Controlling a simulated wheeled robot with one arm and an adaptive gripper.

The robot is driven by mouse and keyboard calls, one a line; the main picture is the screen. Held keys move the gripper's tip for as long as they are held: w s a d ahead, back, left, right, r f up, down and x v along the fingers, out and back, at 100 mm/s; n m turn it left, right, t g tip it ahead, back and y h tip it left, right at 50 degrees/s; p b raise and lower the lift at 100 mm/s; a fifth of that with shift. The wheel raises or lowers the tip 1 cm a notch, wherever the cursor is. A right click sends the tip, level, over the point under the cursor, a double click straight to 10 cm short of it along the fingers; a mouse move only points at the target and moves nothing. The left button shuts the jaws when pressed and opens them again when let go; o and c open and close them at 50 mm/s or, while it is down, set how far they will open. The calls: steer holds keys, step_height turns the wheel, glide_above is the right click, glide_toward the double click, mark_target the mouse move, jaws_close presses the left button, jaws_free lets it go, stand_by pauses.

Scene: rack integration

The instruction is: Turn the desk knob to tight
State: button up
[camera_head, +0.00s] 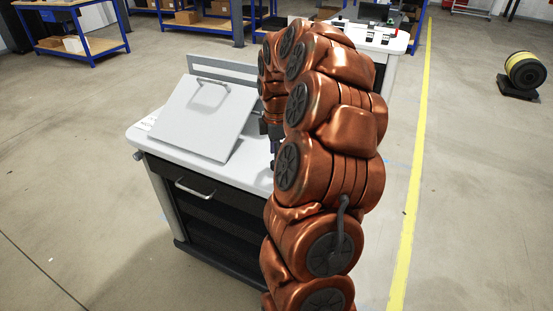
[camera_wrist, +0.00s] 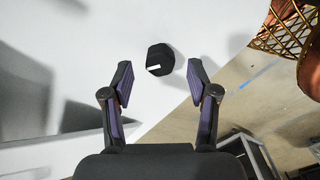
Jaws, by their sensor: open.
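The desk knob (camera_wrist: 160,58) is a black round knob with a white mark, on the white desk top in the wrist view. My gripper (camera_wrist: 161,76) is open, with the knob in the gap just ahead of its fingertips. Neither finger visibly touches the knob. In the head view my copper-coloured arm reaches over the right side of the desk (camera_head: 250,178), and my gripper (camera_head: 272,152) is partly hidden behind it. The knob is hidden there.
A tilted light grey panel (camera_head: 203,118) with a handle stands on the desk. A dark drawer front with a handle (camera_head: 194,188) is below. Another white desk (camera_head: 385,38) stands behind.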

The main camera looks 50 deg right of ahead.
steer(key=shift+f, duration=1.15)
steer(key=shift+c, duration=0.3)
jaws_close()
